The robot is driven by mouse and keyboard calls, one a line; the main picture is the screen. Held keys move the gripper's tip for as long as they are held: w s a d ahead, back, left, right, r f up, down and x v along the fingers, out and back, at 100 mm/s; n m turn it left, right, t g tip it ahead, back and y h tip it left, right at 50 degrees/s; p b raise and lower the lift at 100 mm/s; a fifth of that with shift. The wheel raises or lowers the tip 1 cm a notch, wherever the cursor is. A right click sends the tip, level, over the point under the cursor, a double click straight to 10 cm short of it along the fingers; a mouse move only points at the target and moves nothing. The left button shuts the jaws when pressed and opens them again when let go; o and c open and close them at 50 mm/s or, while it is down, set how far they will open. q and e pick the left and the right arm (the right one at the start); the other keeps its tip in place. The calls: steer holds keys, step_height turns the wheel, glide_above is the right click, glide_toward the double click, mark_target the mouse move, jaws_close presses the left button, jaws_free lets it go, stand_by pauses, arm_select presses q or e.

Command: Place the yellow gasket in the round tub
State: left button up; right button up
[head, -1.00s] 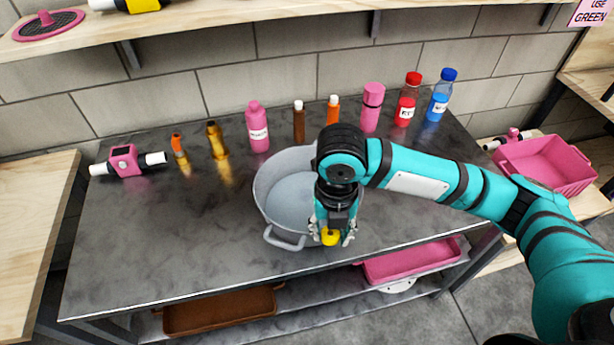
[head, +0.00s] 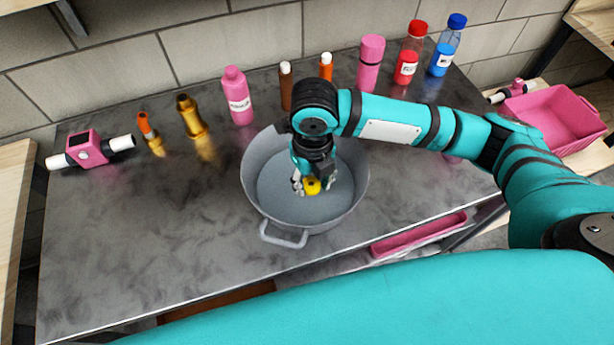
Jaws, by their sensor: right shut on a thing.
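The round tub (head: 335,214) is a grey metal tub with a handle at its front, standing on the dark metal table. My right gripper (head: 312,187) is over the inside of the tub, pointing down, shut on the yellow gasket (head: 312,186). The gasket shows between the fingertips, within the tub's outline. I cannot tell whether it touches the tub's floor. The gripper and forearm hide part of the tub's back rim. My left gripper is not in view.
Several bottles stand along the back of the table, among them a pink bottle (head: 238,97) and a blue-capped bottle (head: 447,45). A pink device with white pipe ends (head: 88,149) lies at the left. A pink bin (head: 555,120) is at the right. The table's left front is clear.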

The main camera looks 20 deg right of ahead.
mark_target(311, 204)
step_height(311, 204, down, 3)
steer(key=shift+s+r, duration=0.1)
steer(key=shift+f, duration=2.3)
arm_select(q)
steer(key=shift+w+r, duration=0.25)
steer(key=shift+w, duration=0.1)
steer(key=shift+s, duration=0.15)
arm_select(e)
steer(key=shift+f, duration=0.1)
steer(key=o, duration=0.8)
steer(key=shift+c, duration=0.2)
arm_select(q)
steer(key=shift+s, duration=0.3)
